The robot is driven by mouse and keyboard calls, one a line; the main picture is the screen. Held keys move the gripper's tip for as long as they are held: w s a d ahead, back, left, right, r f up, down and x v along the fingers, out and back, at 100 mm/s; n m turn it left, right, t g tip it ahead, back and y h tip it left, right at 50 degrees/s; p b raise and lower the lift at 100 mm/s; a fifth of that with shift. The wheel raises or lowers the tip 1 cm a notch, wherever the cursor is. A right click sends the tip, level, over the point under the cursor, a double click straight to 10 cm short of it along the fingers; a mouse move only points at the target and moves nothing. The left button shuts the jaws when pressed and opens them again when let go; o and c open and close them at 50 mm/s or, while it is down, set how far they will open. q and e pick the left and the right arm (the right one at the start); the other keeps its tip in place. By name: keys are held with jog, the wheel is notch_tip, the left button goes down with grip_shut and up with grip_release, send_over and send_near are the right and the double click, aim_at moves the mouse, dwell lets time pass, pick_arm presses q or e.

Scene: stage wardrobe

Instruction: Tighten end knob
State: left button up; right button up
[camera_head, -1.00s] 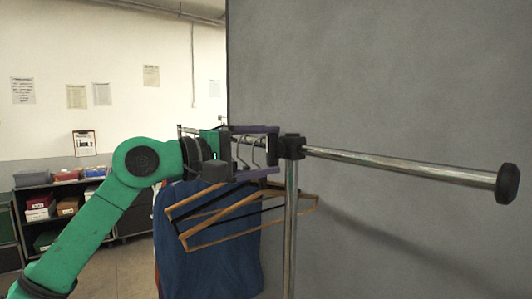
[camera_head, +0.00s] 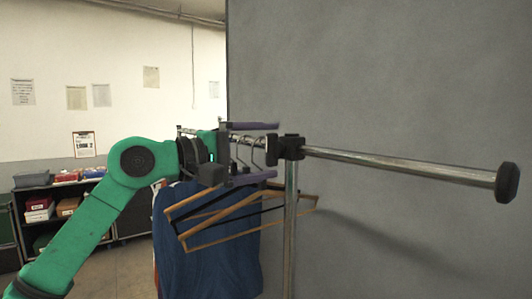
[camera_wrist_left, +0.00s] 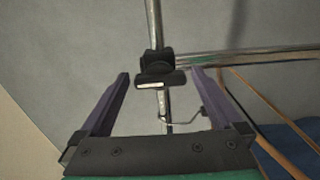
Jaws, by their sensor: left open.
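A black fitting (camera_head: 291,147) joins the chrome rail to the upright post. A black knob with a wide, flat front (camera_wrist_left: 160,80) sits on this fitting, facing my left wrist camera; in the head view it shows as a dark piece (camera_head: 272,151) on the fitting's left. A separate black cap (camera_head: 507,183) covers the rail's right end. My left gripper (camera_head: 276,149) is open, its purple fingers above and below the knob's level in the head view. In the left wrist view the knob lies between the open fingertips (camera_wrist_left: 160,73), with gaps on both sides. My right gripper is out of view.
Wooden hangers (camera_head: 225,233) and a blue garment (camera_head: 215,262) hang below and behind the left gripper. The chrome post (camera_head: 290,225) stands just right of it. A grey wall (camera_head: 400,80) is behind. A shelf with boxes (camera_head: 58,200) stands far left.

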pick_arm(q)
jog(key=b+v, duration=0.4)
jog(key=v, duration=1)
jog(key=shift+b, duration=0.4)
jog(key=shift+a, duration=0.1)
